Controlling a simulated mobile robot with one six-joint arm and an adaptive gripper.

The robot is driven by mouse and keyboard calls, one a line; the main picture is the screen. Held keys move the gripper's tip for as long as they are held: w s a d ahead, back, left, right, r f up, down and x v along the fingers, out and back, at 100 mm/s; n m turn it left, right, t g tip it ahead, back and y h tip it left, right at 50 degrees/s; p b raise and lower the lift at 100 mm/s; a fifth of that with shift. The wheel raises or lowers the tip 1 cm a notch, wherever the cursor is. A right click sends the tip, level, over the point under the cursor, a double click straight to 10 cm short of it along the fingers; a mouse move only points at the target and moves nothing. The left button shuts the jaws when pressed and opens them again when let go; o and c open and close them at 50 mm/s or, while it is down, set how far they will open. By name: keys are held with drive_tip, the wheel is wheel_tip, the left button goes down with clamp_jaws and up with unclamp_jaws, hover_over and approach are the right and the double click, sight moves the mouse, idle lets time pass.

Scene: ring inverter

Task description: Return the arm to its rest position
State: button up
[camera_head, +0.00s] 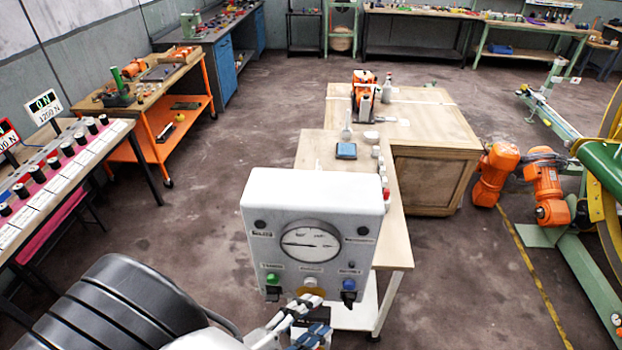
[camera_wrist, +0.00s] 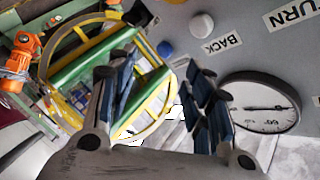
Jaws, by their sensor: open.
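My gripper (camera_head: 308,328) is at the bottom centre of the head view, just in front of the lower edge of a white control box (camera_head: 268,205). In the wrist view my gripper (camera_wrist: 160,85) has its two dark blue padded fingers spread apart, with nothing between them. The control box has a round gauge (camera_head: 310,243), a green button (camera_head: 272,279) on the left, a whitish one in the middle and a blue one (camera_head: 349,285) on the right. In the wrist view the box face (camera_wrist: 240,65) is tilted, with the gauge (camera_wrist: 262,104) to the right of the fingers.
A wooden bench (camera_head: 310,150) with small items stands behind the box. An orange-framed table (camera_head: 150,125) and a button console (camera_head: 60,175) are on the left. A green and yellow machine (camera_head: 600,170) and orange robot arm (camera_head: 497,172) are on the right. Floor between is open.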

drive_tip(key=s+d+r+n+g+y+b, duration=0.3)
drive_tip(key=d+n, duration=0.4)
drive_tip(key=n, duration=0.3)
drive_tip(key=s+d+r+n+g+y+b, duration=0.3)
drive_tip(key=s+d+r+n+y+b, duration=0.1)
drive_tip(key=d+r+n+y+b, duration=0.2)
drive_tip(key=d+n+y, duration=0.1)
drive_tip(key=n+y, duration=0.1)
drive_tip(key=n, duration=0.1)
drive_tip(key=shift+s+d+r+n, duration=0.2)
drive_tip(key=shift+s+d+n, duration=0.05)
drive_tip(key=shift+s+n, duration=0.15)
drive_tip(key=shift+c, duration=0.6)
idle(0.4)
